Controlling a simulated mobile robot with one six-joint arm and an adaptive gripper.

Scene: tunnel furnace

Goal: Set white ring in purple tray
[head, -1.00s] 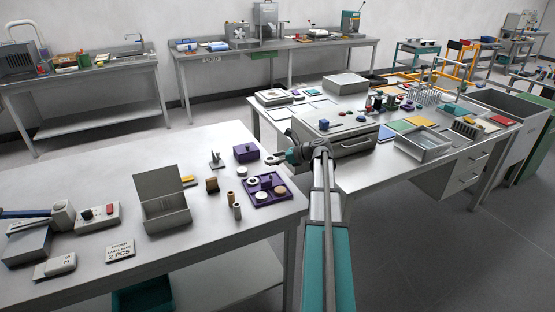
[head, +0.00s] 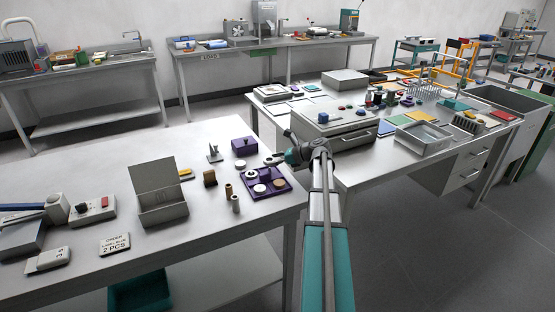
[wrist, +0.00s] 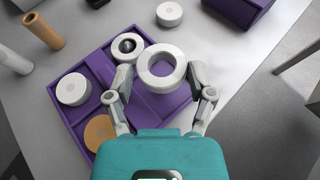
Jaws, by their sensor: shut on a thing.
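The white ring (wrist: 162,68) is held between the fingertips of my gripper (wrist: 160,78) in the wrist view, its hole facing the camera. The gripper is shut on it, over the far right part of the purple tray (wrist: 165,108). In the head view the tray (head: 262,199) sits near the right end of the near table, and my gripper (head: 274,159) is at its far edge. The tray holds a white disc (wrist: 74,89), an orange-brown disc (wrist: 98,131) and a whitish ring-like part (wrist: 128,46) with a dark centre. The gap between held ring and tray is hard to judge.
A purple box (head: 245,145) stands behind the tray, and a white round piece (wrist: 169,13) lies outside it. Brown and pale cylinders (head: 229,191) stand left of the tray. A grey open box (head: 163,205) is farther left. The table's right edge is close to the tray.

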